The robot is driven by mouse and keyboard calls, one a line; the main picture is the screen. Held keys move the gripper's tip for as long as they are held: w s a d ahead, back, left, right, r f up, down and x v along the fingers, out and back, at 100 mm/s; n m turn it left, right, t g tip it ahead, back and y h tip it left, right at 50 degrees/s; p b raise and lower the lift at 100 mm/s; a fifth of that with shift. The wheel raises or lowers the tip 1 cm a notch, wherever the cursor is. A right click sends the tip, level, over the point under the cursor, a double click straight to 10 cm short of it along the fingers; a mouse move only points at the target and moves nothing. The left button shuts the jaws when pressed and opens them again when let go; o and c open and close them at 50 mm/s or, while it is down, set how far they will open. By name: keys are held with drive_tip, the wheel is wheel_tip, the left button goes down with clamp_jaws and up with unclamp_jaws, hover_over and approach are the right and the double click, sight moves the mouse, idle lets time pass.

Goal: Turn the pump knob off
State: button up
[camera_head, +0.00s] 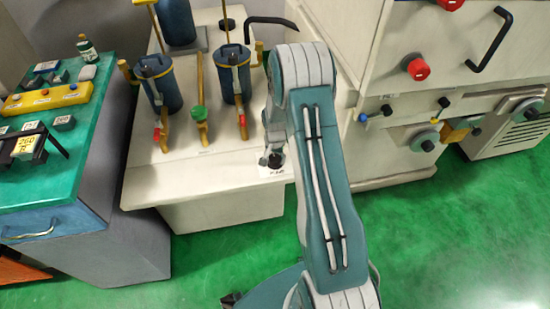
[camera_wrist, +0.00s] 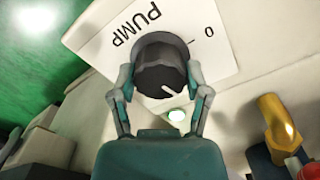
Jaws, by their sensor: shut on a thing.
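The pump knob (camera_wrist: 160,62) is round and black with a white pointer mark on its face. It sits on a white plate (camera_wrist: 195,22) marked "PUMP" and "0". The pointer mark lies on the knob's lower right side in the wrist view, away from the "0". My gripper (camera_wrist: 160,84) has one finger on each side of the knob and is shut on it. In the head view the knob (camera_head: 276,160) shows at the front right of the pale unit, beside my gripper (camera_head: 268,156). My arm hides part of that area.
Blue filter canisters (camera_head: 236,72) with pipes and red- and green-handled valves stand on the pale unit (camera_head: 215,170). A white machine with red knobs (camera_head: 416,69) is at right. A green-topped workbench (camera_head: 85,115) is at left. The green floor in front is clear.

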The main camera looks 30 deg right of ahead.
sight(275, 157)
drive_tip(key=n, duration=0.4)
drive_tip(key=shift+f+n, duration=0.1)
drive_tip(key=shift+n, duration=0.2)
drive_tip(key=n, duration=0.3)
drive_tip(key=shift+n, duration=0.3)
drive_tip(key=n, duration=0.7)
drive_tip(key=o, duration=1.1)
drive_tip(key=shift+o, duration=0.2)
wheel_tip(275, 157, up, 12)
